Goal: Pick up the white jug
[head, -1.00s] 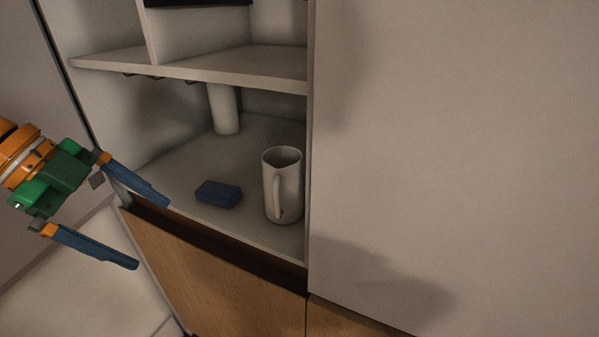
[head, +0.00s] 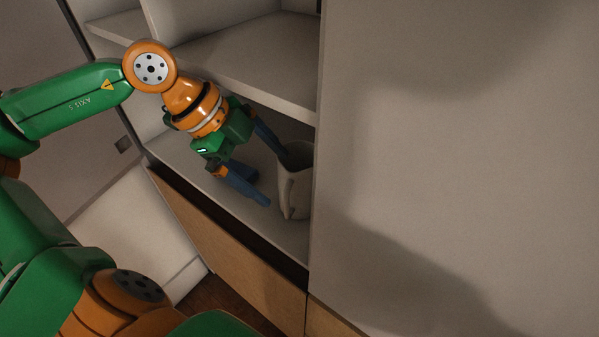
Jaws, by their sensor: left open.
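The white jug (head: 298,184) stands upright on the lower shelf of the open cabinet, close to the right side panel. Its handle faces the front left. My left gripper (head: 276,178) is open just left of the jug. Its far finger reaches the jug's rim and its near finger ends in front of the jug, left of the handle. I cannot tell whether the fingers touch the jug. My right gripper is not in view.
The upper shelf (head: 245,55) hangs above my gripper. The tall right panel (head: 450,150) bounds the niche beside the jug. A wooden front (head: 240,265) lies below.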

